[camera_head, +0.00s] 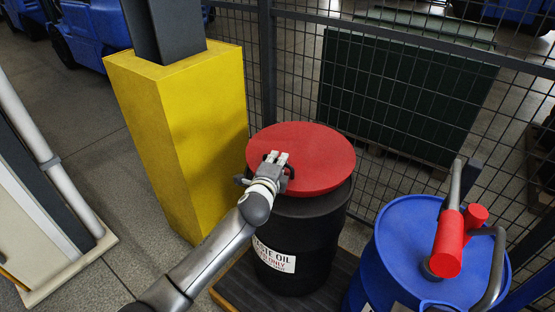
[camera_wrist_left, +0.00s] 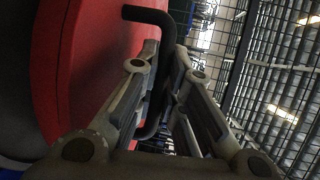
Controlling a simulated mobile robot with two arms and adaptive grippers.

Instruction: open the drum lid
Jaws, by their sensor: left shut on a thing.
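The drum lid (camera_head: 318,150) is a red disc on top of a black drum (camera_head: 318,225) labelled waste oil. The lid looks tilted, its far edge resting higher than its near rim, though I cannot tell how wide any gap is. My left gripper (camera_head: 276,158) is at the lid's left near part, shut on the lid's dark handle. In the left wrist view the black bent handle (camera_wrist_left: 150,14) passes between the fingers of the left gripper (camera_wrist_left: 168,75), and the red lid (camera_wrist_left: 100,60) fills the left side. My right gripper is not in view.
A blue drum (camera_head: 395,255) with a red and grey pump (camera_head: 449,242) stands at right. A yellow post guard (camera_head: 185,130) stands close at left. A dark mesh fence (camera_head: 300,60) runs behind the drums. The black drum stands on a dark pallet (camera_head: 237,295).

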